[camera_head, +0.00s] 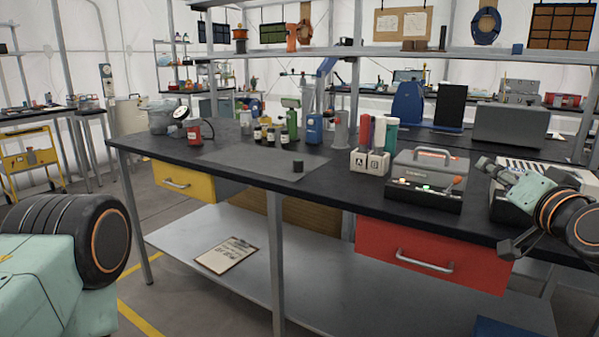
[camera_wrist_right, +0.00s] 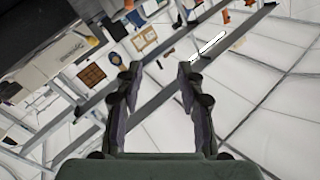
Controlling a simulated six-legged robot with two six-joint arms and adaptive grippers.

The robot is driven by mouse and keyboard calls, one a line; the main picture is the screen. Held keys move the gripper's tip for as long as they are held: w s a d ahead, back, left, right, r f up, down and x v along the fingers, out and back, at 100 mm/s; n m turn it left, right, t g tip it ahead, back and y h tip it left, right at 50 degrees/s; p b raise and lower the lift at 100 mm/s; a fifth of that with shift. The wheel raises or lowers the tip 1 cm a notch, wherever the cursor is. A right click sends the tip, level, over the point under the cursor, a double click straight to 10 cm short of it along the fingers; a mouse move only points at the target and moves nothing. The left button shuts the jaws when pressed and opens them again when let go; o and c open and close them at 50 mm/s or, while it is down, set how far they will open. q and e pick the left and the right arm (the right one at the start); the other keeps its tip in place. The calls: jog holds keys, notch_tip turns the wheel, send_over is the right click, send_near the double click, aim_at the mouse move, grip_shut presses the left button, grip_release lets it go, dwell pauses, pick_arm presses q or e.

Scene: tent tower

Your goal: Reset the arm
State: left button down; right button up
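My right gripper (camera_head: 496,206) is at the right of the head view, in front of the workbench's right end. Its two dark fingers are spread apart. In the right wrist view the right gripper (camera_wrist_right: 159,74) is open, with nothing held between the fingers. That view is tilted and shows the tent wall, shelf beams and wall boards beyond the fingertips. My left gripper is not in view. A pale green and black part of mine fills the lower left of the head view.
The black workbench (camera_head: 335,184) carries a grey mat (camera_head: 240,158), bottles, a white A/B holder (camera_head: 369,162) and a control box (camera_head: 427,185). A yellow drawer (camera_head: 184,183) and a red drawer (camera_head: 430,252) hang below. A clipboard (camera_head: 227,255) lies on the lower shelf (camera_head: 330,290).

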jog(key=s+a+f+n+g, duration=0.1)
jog(key=s+a+f+g, duration=0.2)
jog(key=f, duration=0.6)
jog(key=s+a+f+n+g+y, duration=0.1)
jog(key=s+a+f+g, duration=0.25)
jog(key=f, duration=0.65)
jog(key=s+a+f+g, duration=0.2)
jog(key=s+f+g, duration=0.15)
jog(key=f, duration=0.55)
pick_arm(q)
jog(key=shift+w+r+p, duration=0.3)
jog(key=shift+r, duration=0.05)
pick_arm(e)
jog(key=s+a+f+n+g, duration=0.1)
jog(key=s+f+g, duration=0.1)
jog(key=s+f, duration=0.4)
jog(key=s+a+f+n+g, duration=0.1)
jog(key=s+f+g, duration=0.2)
jog(key=s, duration=0.9)
jog(key=s+a+f+n+g, duration=0.1)
jog(key=s+f+g, duration=0.1)
jog(key=s+f, duration=0.7)
jog(key=shift+s+a+f+n+g, duration=0.2)
jog(key=shift+s+f+n+g, duration=0.1)
jog(key=shift+s+n+g, duration=0.15)
